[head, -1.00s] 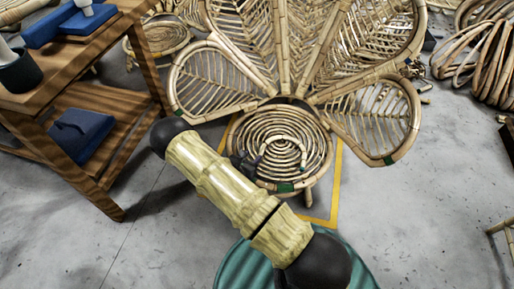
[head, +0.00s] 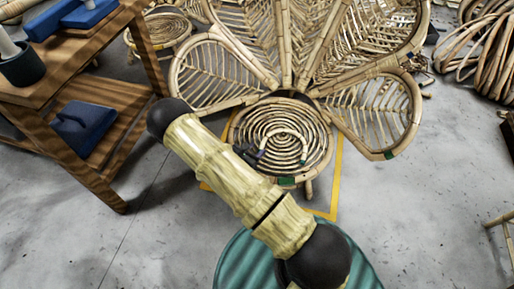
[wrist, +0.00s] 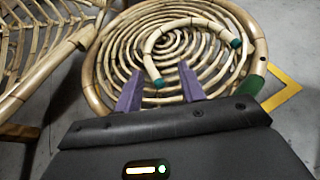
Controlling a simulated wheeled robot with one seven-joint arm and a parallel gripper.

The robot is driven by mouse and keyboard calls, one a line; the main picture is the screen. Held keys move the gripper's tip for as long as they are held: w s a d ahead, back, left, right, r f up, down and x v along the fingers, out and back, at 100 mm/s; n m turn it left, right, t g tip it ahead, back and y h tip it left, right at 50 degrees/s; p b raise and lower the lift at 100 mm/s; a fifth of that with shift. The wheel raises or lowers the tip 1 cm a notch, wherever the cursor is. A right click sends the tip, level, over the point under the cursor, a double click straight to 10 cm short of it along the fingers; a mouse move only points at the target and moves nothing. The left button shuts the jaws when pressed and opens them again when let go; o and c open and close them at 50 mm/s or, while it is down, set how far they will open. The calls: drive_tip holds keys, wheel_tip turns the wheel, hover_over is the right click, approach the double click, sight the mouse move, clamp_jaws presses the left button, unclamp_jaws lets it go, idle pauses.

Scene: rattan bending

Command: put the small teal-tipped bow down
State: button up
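The small bow (head: 284,133) is a curved pale rattan piece with teal tips. It appears to lie on the round spiral-wound seat (head: 238,128) of the big rattan chair. In the wrist view, the bow (wrist: 178,24) arches over the seat's rings, one teal tip to the right and the other between my fingers. My gripper (head: 252,155) is at the bow's left end in the head view. In the wrist view, the two purple fingers of my gripper (wrist: 160,84) stand apart, with visible gaps beside the near tip. Whether a finger touches the bow I cannot tell.
The chair's tall petal-shaped back panels (head: 372,115) rise behind the seat. A wooden workbench (head: 150,50) with blue items stands at left. Yellow floor tape (head: 338,180) frames the chair. A teal ribbed round surface (head: 235,262) is at the bottom. Rattan coils (head: 480,55) lie at right.

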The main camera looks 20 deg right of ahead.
drive_tip(key=s+d+r+m+g+y, duration=0.3)
drive_tip(key=s+r+m+g, duration=0.6)
drive_tip(key=r+m, duration=0.35)
drive_tip(key=s+a+r+m+t+y, duration=0.2)
drive_tip(key=s+a+r+m+y, duration=0.1)
drive_tip(key=r+m, duration=0.3)
drive_tip(key=s+a+r+m+t+y, duration=0.2)
drive_tip(key=s+a+r+m+y, duration=0.2)
drive_tip(key=r, duration=0.5)
drive_tip(key=shift+s+m+y, duration=0.5)
drive_tip(key=shift+s+m, duration=0.25)
drive_tip(key=shift+m, duration=0.4)
drive_tip(key=w+p+v, duration=0.3)
drive_tip(key=p+v, duration=1.4)
drive_tip(key=w+r+p+v, duration=0.1)
drive_tip(key=w+p+v, duration=0.3)
drive_tip(key=p+v, duration=1.3)
drive_tip(key=w+r+p+v, duration=0.1)
drive_tip(key=w+p+v, duration=0.2)
drive_tip(key=p+v, duration=1.4)
drive_tip(key=shift+w+r+p, duration=0.3)
drive_tip(key=shift+p, duration=0.45)
